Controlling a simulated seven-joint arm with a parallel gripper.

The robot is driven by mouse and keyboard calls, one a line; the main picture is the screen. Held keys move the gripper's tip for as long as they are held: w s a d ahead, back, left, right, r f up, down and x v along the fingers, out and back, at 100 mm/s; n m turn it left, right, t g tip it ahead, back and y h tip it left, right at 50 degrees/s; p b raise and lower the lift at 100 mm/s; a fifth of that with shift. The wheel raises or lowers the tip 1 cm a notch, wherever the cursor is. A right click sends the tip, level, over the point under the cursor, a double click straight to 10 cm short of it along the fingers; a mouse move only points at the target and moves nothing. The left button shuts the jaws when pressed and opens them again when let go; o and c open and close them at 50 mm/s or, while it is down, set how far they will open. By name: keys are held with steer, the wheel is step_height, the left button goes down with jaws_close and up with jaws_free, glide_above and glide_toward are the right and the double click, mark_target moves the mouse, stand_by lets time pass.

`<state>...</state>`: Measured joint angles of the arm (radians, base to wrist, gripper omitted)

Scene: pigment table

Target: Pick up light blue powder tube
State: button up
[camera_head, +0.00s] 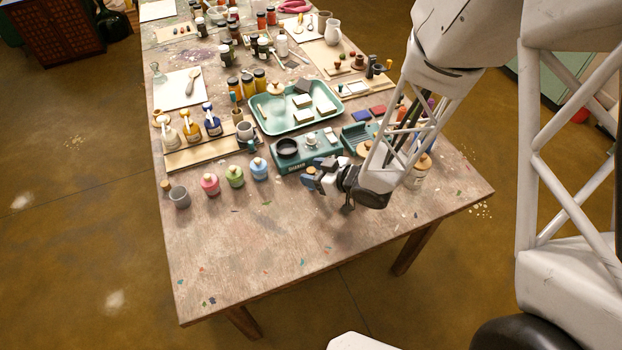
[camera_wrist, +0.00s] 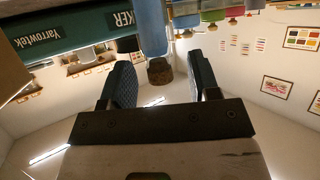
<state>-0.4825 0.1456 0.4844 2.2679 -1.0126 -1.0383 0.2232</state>
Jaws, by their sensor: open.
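My gripper (camera_wrist: 160,65) is open and empty. The cork appears between the two fingers in the wrist picture; I cannot tell the exact distance.
The front of the table is clear.

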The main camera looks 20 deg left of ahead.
steer(key=c, duration=1)
steer(key=shift+r, duration=0.1)
steer(key=shift+r, duration=0.95)
steer(key=s+d+r, duration=0.1)
steer(key=s+d, duration=0.2)
steer(key=s, duration=0.1)
steer(key=s+d+r, duration=0.1)
steer(key=s+d, duration=0.2)
steer(key=s, duration=0.1)
steer(key=s+d+r, duration=0.1)
steer(key=s+d, duration=0.3)
steer(key=shift+s, duration=0.25)
